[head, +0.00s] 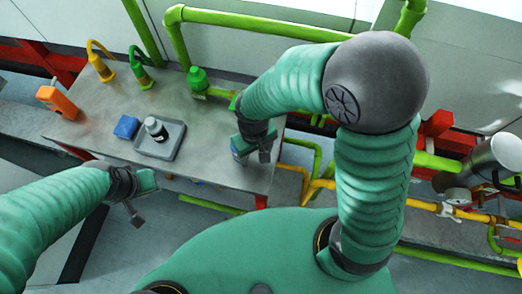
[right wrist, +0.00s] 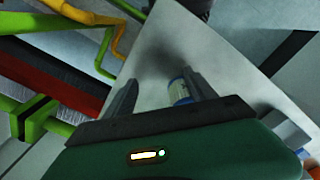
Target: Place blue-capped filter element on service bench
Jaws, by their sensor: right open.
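The blue-capped filter element is a small pale cylinder with a blue end. In the right wrist view the filter element (right wrist: 179,91) shows between my right fingers, close to the right-hand one. In the head view it is largely hidden by my right gripper (head: 251,153), with a bit of blue at the gripper's left side. My right gripper is open and low over the right front part of the grey service bench (head: 205,150); its two fingers stand apart in the right wrist view (right wrist: 160,88). My left gripper (head: 143,200) is in front of the bench's left front edge, with no object seen in it.
A grey tray (head: 173,146) on the bench holds a dark bottle (head: 155,128) with a pale top. A blue block (head: 126,126) lies beside it. Green and yellow pipes run at the right.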

